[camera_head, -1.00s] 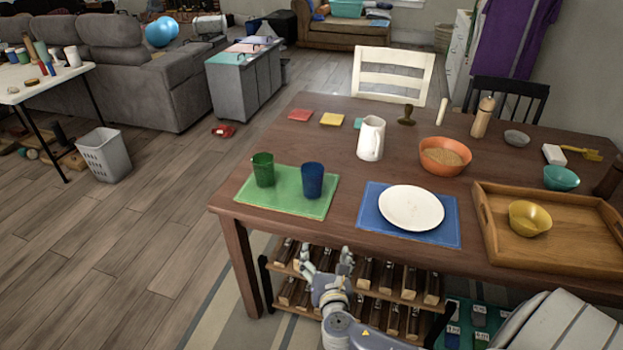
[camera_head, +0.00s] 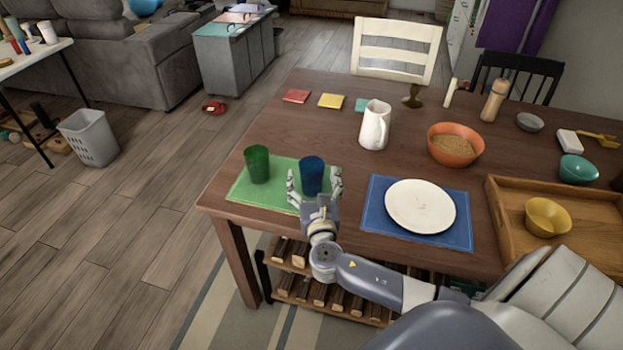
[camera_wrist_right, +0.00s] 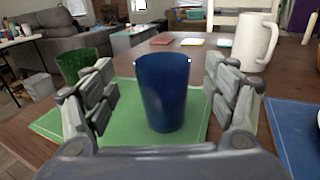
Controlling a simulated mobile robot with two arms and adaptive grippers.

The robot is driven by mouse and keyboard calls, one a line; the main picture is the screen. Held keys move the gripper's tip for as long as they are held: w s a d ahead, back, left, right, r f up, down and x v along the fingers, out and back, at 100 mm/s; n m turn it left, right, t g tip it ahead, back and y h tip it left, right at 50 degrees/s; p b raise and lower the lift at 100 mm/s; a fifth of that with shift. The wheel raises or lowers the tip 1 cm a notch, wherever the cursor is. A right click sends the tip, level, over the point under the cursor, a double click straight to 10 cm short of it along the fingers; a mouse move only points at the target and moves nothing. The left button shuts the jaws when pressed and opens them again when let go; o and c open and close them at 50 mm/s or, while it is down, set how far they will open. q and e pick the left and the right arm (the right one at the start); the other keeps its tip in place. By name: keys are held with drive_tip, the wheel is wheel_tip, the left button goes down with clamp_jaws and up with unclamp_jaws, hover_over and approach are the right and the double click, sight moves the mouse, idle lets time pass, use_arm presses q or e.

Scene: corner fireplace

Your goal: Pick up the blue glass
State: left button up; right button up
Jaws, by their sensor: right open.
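The blue glass (camera_head: 312,174) stands upright on the green mat (camera_head: 240,190), near the table's left front edge. In the right wrist view the blue glass (camera_wrist_right: 162,92) stands between my two fingers, with a gap on each side. My right gripper (camera_head: 315,182) is open, with its fingers on either side of the glass; it also shows in the right wrist view (camera_wrist_right: 160,100). The lower front of the glass is partly hidden by the gripper in the head view. My left gripper is not in view.
A green glass (camera_head: 257,164) stands on the same mat, left of the blue one. A white plate (camera_head: 420,206) on a blue mat (camera_head: 385,228) lies to the right. A white pitcher (camera_head: 375,126) stands behind. A wooden tray (camera_head: 500,215) is further right.

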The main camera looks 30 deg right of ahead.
sight(310, 158)
drive_tip(key=x, duration=0.4)
drive_tip(key=shift+w+d+r, duration=0.1)
drive_tip(key=shift+w+d, duration=0.05)
drive_tip(key=shift+d, duration=0.1)
drive_tip(key=shift+w+d, duration=0.15)
drive_tip(key=shift+w, duration=0.2)
drive_tip(key=shift+c, duration=0.4)
drive_tip(key=c, duration=1.6)
use_arm(q)
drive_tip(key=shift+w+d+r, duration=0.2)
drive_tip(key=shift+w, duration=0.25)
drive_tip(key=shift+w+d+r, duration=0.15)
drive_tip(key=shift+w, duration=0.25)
drive_tip(key=shift+p, duration=0.3)
